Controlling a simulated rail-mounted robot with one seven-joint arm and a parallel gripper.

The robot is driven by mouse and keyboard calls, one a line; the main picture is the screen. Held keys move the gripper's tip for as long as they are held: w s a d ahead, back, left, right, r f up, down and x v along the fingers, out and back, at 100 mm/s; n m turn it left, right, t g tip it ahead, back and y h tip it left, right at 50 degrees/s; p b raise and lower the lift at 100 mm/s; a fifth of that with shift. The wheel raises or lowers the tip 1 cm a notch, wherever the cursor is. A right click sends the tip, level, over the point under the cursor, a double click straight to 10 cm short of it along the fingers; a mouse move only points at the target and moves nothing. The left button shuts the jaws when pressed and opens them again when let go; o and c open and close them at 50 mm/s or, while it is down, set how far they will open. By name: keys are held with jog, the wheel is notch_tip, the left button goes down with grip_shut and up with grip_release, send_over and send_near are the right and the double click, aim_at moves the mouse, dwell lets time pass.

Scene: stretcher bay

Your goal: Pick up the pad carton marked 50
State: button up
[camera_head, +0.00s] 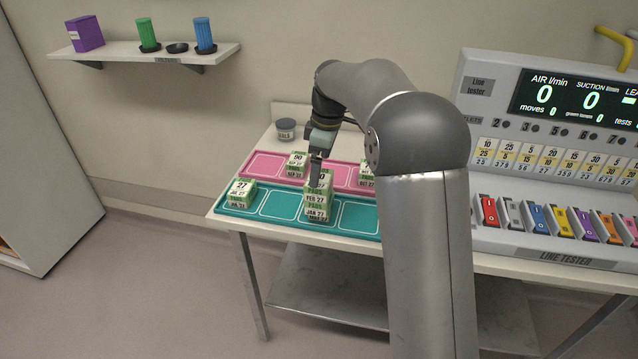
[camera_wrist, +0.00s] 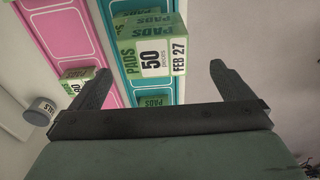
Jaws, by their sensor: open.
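The pad carton marked 50 (camera_wrist: 153,58) is a green box with a white label reading 50 and FEB 27. In the head view, a carton with FEB 27 (camera_head: 316,198) sits on top of another green carton (camera_head: 317,214) on the teal tray (camera_head: 282,207); its number is partly covered by my gripper. My gripper (camera_head: 318,172) points down just over that carton. In the wrist view, my gripper (camera_wrist: 160,72) is open, with the 50 carton between the lines of its fingers and around their tips. I see no finger closed on it.
A 27 carton (camera_head: 240,194) stands at the teal tray's left end. The pink tray (camera_head: 265,165) behind holds a 90 carton (camera_head: 296,164) and another carton (camera_head: 365,178). A grey jar (camera_head: 286,130) stands at the back. The line tester (camera_head: 545,155) is at right.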

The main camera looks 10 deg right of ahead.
jog(key=shift+w+a+f+p, duration=0.15)
jog(key=shift+f+p, duration=0.15)
jog(key=shift+f, duration=0.7)
jog(key=shift+w+d+f+p, duration=0.15)
jog(key=shift+f+p, duration=0.1)
jog(key=shift+f, duration=0.75)
jog(key=shift+w+a+f+p, duration=0.15)
jog(key=shift+f+p, duration=0.15)
jog(key=shift+f, duration=0.7)
jog(key=c, duration=1.1)
